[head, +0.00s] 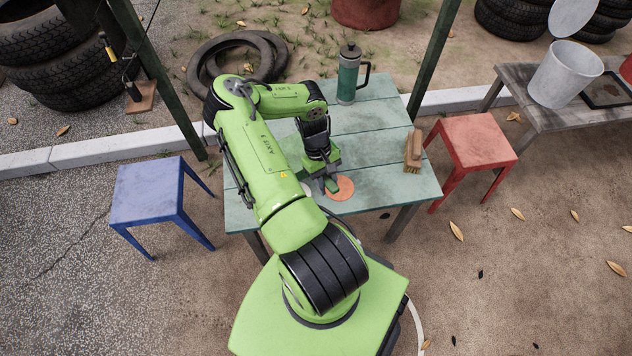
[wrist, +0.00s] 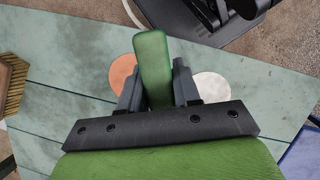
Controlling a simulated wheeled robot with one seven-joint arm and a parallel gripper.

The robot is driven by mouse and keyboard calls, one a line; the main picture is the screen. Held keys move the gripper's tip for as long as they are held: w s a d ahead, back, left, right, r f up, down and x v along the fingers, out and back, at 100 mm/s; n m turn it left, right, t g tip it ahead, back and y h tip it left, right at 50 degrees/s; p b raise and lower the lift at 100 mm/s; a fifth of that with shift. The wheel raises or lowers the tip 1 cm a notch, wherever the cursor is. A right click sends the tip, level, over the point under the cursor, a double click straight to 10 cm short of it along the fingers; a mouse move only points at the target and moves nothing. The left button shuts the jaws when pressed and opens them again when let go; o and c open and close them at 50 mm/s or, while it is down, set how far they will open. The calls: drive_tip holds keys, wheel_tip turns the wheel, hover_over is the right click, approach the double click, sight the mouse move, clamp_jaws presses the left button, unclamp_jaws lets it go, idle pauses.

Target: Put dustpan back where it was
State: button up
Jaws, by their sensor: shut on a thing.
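My gripper (head: 329,188) is low over the front middle of the teal slatted table. In the wrist view my gripper (wrist: 157,88) is shut on a flat green piece, which I take to be the dustpan (wrist: 152,62). It sticks out past the fingertips toward my base. The rest of the dustpan is hidden by the gripper. An orange disc (head: 343,188) lies on the table right beside the gripper. A pale disc (wrist: 212,87) lies on the other side, mostly hidden in the head view. I cannot tell whether the dustpan touches the table.
A wooden brush (head: 413,150) is near the table's (head: 375,115) right edge. A green flask with a black handle (head: 348,75) stands at the back. A blue stool (head: 148,190) is left and a red stool (head: 477,140) right. The table's back right is clear.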

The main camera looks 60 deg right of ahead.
wheel_tip(320, 180, down, 6)
drive_tip(key=shift+r+b, duration=0.15)
drive_tip(key=shift+b, duration=0.7)
drive_tip(key=o, duration=1.1)
drive_tip(key=shift+c, duration=0.2)
drive_tip(key=p+v, duration=0.3)
drive_tip(key=v, duration=0.9)
drive_tip(key=shift+r, duration=0.1)
